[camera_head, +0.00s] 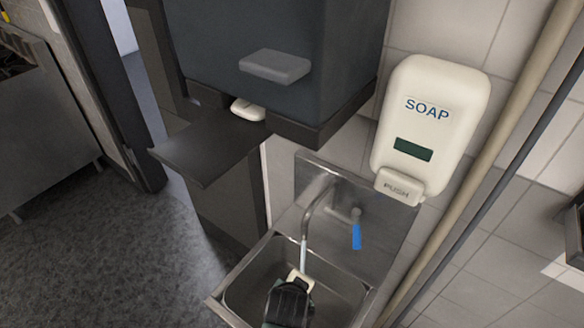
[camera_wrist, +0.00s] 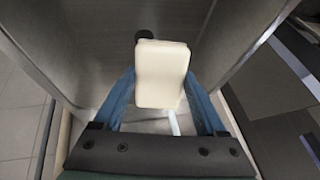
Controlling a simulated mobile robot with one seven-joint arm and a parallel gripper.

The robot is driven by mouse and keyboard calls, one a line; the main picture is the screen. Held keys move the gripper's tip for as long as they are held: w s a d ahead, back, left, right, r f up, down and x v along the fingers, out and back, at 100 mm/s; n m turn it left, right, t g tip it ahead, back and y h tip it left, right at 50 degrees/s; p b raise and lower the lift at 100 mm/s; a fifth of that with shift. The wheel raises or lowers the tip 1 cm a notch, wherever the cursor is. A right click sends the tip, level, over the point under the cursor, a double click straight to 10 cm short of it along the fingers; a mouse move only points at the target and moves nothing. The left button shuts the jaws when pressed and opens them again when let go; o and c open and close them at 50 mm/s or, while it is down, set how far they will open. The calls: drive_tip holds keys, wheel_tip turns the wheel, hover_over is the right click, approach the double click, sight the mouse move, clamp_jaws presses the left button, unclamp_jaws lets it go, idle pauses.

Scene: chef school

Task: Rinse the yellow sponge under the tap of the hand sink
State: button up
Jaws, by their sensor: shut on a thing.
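My gripper (camera_head: 289,298) is inside the steel hand sink (camera_head: 232,297) and is shut on the pale yellow sponge (camera_head: 301,281). The tap (camera_head: 317,196) curves out above it, and a thin pale stream of water (camera_head: 304,256) runs down from the spout onto or right beside the sponge; the exact contact is too small to tell. The tap's blue lever (camera_head: 357,237) hangs down at the right. In the wrist view the sponge (camera_wrist: 162,72) sits between my two blue fingers, and a whitish streak shows just below it.
A white soap dispenser (camera_head: 430,125) hangs on the tiled wall above right of the sink. A dark dispenser cabinet (camera_head: 275,68) with a flat shelf stands left of the tap. Pipes run down the wall at right. The floor (camera_head: 95,240) at left is clear.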

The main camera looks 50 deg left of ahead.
sight(295, 274)
drive_tip(key=shift+w+a+f+b, duration=0.25)
drive_tip(key=shift+w+a+b, duration=0.4)
drive_tip(key=shift+w+a, duration=0.35)
drive_tip(key=shift+w+a+f+b, duration=0.25)
drive_tip(key=shift+w+a+b, duration=0.35)
drive_tip(key=shift+w+a, duration=0.35)
drive_tip(key=shift+d, duration=0.1)
drive_tip(key=shift+s+d+r+p, duration=0.1)
drive_tip(key=shift+s+d+p, duration=0.8)
drive_tip(key=shift+p, duration=0.15)
drive_tip(key=shift+s+d+p, duration=1.6)
drive_tip(key=shift+s+d, duration=0.25)
drive_tip(key=shift+s, duration=0.15)
drive_tip(key=s+d+r+p, duration=0.3)
drive_tip(key=p, duration=0.3)
drive_tip(key=shift+s+d+r, duration=0.2)
drive_tip(key=shift+s+r, duration=0.1)
drive_tip(key=shift+r, duration=0.1)
